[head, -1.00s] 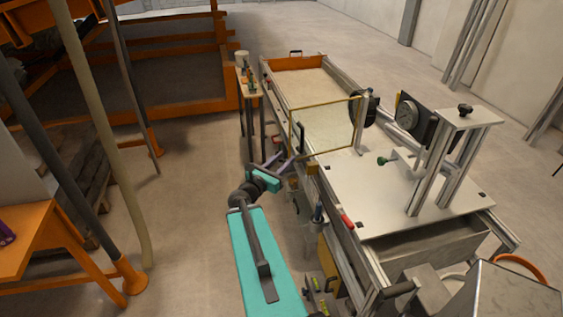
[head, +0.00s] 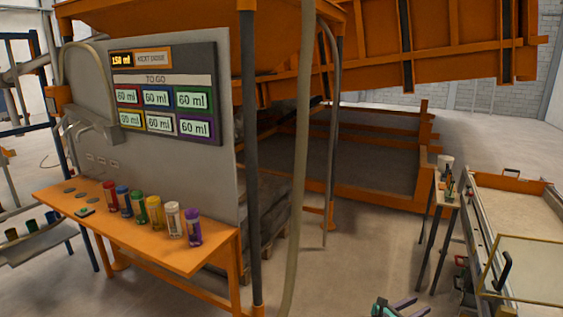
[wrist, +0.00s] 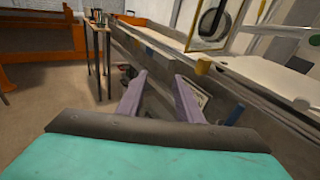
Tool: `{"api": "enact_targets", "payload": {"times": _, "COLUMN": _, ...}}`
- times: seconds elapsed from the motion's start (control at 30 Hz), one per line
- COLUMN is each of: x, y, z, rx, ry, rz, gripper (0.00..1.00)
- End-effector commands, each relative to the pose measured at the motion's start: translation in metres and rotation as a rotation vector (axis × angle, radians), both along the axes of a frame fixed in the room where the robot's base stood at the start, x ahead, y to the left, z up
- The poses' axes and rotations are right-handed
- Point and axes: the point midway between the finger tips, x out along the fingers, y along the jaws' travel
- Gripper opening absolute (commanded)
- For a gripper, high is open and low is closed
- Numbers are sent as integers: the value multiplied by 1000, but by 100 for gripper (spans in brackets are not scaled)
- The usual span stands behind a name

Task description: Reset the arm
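My gripper (wrist: 158,92) shows in the wrist view with its two purple-grey fingers spread apart and nothing between them. It points along the side of the long sandbed bench (wrist: 150,45), and whether it touches the bench cannot be told. In the head view only the end of my gripper (head: 402,306) shows at the bottom edge, left of the sandbed bench (head: 478,235). The rest of my arm is out of the head view.
An orange table (head: 140,235) at the left carries several coloured cups below a dosing display board (head: 165,95). A narrow stand (head: 446,195) holds small items left of the bench. An orange frame and posts stand behind. Open floor (head: 375,260) lies between.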

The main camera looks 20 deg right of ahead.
Motion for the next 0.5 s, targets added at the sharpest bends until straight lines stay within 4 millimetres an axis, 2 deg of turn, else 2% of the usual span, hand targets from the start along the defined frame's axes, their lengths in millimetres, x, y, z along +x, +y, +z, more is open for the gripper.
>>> {"api": "enact_targets", "payload": {"times": 0.03, "x": 6, "y": 17, "z": -27, "rx": 30, "ry": 5, "rz": 15, "gripper": 32}}
{"api": "enact_targets", "payload": {"times": 0.23, "x": 12, "y": 74, "z": -109, "rx": 180, "ry": -21, "rz": 18, "gripper": 32}}
{"api": "enact_targets", "payload": {"times": 0.5, "x": -9, "y": 152, "z": -217, "rx": 413, "ry": -105, "rz": -72, "gripper": 32}}
